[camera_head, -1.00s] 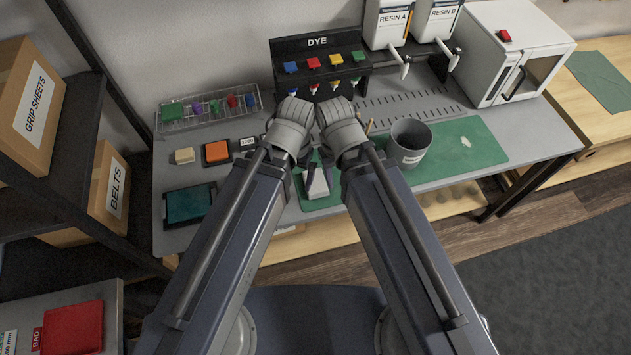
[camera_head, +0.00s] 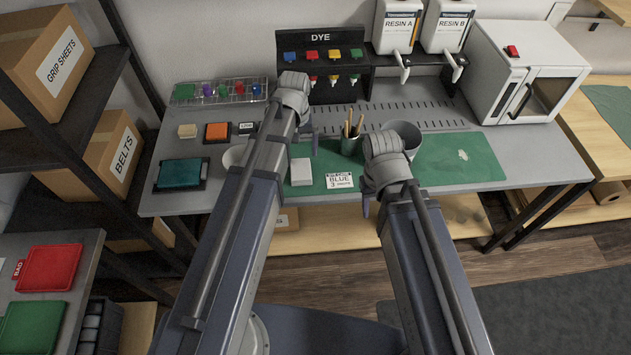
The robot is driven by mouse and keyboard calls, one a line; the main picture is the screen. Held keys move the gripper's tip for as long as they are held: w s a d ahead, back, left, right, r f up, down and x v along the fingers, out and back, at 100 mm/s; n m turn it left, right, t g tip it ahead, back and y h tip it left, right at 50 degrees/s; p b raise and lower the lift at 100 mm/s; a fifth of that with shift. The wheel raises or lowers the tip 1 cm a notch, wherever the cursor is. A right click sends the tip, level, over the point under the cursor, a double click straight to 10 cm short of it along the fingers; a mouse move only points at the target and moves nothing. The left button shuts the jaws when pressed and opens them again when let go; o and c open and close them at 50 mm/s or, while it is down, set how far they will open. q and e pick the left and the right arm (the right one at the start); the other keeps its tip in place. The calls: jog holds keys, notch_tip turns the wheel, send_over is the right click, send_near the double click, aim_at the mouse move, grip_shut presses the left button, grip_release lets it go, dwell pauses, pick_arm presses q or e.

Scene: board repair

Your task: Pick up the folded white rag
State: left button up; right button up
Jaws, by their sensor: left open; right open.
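The folded white rag (camera_head: 301,172) lies on the left part of the green mat (camera_head: 460,165), just right of my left forearm. My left gripper (camera_head: 310,136) is open, with its fingers partly hidden behind the wrist. It shows above the rag in the picture, apart from it. My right gripper (camera_head: 367,207) is open and mostly hidden under its wrist, right of the rag near the bench's front edge. Neither gripper touches the rag as far as I can see.
A card reading BLUE (camera_head: 340,181) lies right of the rag. A cup of sticks (camera_head: 351,143) and a grey bucket (camera_head: 410,132) stand behind it. A white bowl (camera_head: 233,157) is partly hidden by my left arm. The mat's right side is mostly clear.

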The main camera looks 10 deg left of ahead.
aim_at(301, 169)
pick_arm(q)
jog(key=shift+s+d+f+b, duration=0.1)
jog(key=shift+d+f+b, duration=0.05)
jog(key=shift+f+b, duration=1.85)
jog(key=shift+d+f+b, duration=0.1)
jog(key=shift+f+b, duration=1.85)
jog(key=shift+f, duration=0.05)
jog(key=shift+r, duration=0.1)
jog(key=shift+c, duration=0.2)
jog(key=c, duration=1.3)
jog(key=shift+o, duration=0.2)
notch_tip(301, 169, up, 10)
jog(key=p, duration=1)
